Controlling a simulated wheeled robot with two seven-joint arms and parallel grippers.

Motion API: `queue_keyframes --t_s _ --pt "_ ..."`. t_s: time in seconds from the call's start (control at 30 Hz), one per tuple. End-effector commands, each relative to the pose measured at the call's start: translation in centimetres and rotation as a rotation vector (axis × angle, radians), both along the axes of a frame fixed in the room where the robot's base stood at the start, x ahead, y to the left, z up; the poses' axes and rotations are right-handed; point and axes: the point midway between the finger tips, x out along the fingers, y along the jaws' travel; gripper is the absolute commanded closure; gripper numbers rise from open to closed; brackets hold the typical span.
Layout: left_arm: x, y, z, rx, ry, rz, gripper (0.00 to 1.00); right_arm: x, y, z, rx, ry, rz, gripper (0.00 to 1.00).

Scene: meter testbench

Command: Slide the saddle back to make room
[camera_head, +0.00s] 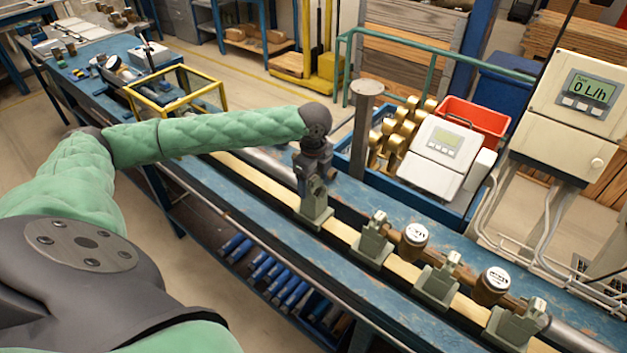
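My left arm reaches in from the left, and its gripper (316,185) points down over a grey-green saddle (316,214) on the pale rail (340,231). The fingers are at the top of this saddle; whether they are closed on it I cannot tell. More saddles of the same kind stand to the right along the rail: one (372,246), another (436,284) and one at the lower right (514,327). A round-topped meter (413,238) sits between the second and third saddles, and another meter (491,284) between the third and fourth. My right gripper is not in view.
Behind the rail stand a grey post (362,125), a blue bin (400,190) with brass parts and a white display unit (438,145), and a large flow display (580,95). A yellow frame (178,92) stands on the bench at the left. The rail left of the gripper looks clear.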

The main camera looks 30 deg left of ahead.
Motion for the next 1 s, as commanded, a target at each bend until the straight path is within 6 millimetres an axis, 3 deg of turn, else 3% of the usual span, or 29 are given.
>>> queue_keyframes --t_s 0.27,0.37,0.47,0.7,1.0 --pt "0.0 0.0 0.5 -0.001 -0.001 -0.001 0.26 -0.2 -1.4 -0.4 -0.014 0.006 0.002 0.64" --pt "0.1 0.0 1.6 -0.001 -0.002 -0.001 0.26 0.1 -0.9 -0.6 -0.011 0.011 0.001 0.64" --pt "0.1 0.0 3.3 -0.001 -0.004 0.0 0.26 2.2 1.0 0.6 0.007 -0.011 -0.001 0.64" --pt "0.1 0.0 6.5 -0.001 -0.001 0.0 0.26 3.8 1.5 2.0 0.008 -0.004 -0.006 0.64" --pt "0.0 0.1 7.8 -0.001 0.0 0.0 0.26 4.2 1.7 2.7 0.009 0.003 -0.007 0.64"
